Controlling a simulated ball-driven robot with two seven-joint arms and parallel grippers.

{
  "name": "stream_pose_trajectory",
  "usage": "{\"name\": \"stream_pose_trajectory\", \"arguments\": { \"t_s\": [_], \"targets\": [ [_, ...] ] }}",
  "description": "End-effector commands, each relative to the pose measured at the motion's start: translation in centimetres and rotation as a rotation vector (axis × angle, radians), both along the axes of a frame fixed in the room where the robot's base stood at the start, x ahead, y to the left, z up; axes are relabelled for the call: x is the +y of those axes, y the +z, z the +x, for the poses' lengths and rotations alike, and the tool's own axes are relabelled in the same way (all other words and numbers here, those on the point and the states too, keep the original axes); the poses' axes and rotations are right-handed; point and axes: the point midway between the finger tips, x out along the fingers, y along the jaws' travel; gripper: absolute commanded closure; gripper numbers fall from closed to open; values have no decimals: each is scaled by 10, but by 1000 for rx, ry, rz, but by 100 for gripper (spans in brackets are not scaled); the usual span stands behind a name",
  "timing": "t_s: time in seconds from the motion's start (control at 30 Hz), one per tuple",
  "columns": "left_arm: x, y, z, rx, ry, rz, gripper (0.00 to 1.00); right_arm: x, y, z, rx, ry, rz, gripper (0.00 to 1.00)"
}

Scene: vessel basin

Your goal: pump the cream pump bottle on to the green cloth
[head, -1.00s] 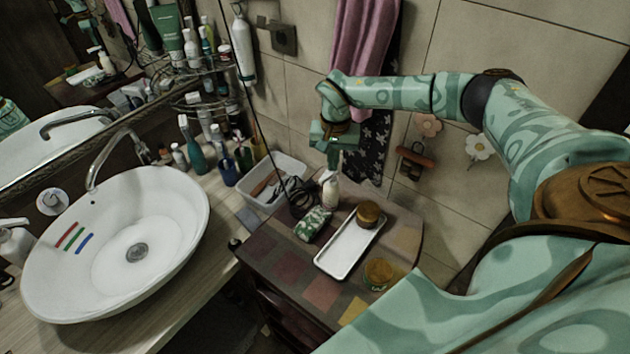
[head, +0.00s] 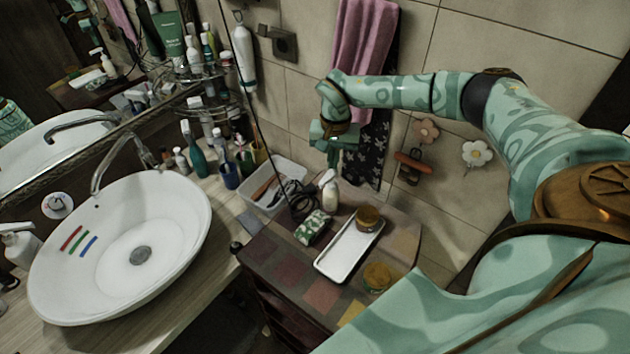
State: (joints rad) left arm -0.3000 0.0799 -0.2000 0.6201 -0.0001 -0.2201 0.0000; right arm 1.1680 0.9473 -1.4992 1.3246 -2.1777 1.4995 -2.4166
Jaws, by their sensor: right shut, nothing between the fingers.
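The cream pump bottle (head: 331,196) stands upright at the back of the dark patchwork-topped cabinet. Its pump head shows, with the nozzle towards the left. The green cloth (head: 312,227), a folded patterned bundle, lies in front of the bottle and a little left of it. My right gripper (head: 334,164) is shut and empty, pointing down just above the pump head. A small gap seems to show between the fingertips and the pump, but contact is hard to judge. I cannot make out any cream on the cloth. My left gripper is not in view.
A white tray (head: 334,264) lies right of the cloth, with a brown-lidded jar (head: 368,217) at its far end. An amber jar (head: 377,277) stands nearby. A black cable (head: 299,200) and a white bin (head: 262,201) are to the left. The basin (head: 180,255) is further left.

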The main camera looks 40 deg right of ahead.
Motion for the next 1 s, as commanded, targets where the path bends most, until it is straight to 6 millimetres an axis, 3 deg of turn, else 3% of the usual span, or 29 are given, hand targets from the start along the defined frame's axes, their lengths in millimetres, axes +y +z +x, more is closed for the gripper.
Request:
{"name": "stream_pose_trajectory", "arguments": {
  "t_s": [0.83, 1.0],
  "targets": [
    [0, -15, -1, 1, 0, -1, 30, 0, -30, -1, 3, 0, 0, 100],
    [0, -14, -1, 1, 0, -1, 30, 0, -29, -1, 3, 0, 0, 100]
  ]
}}
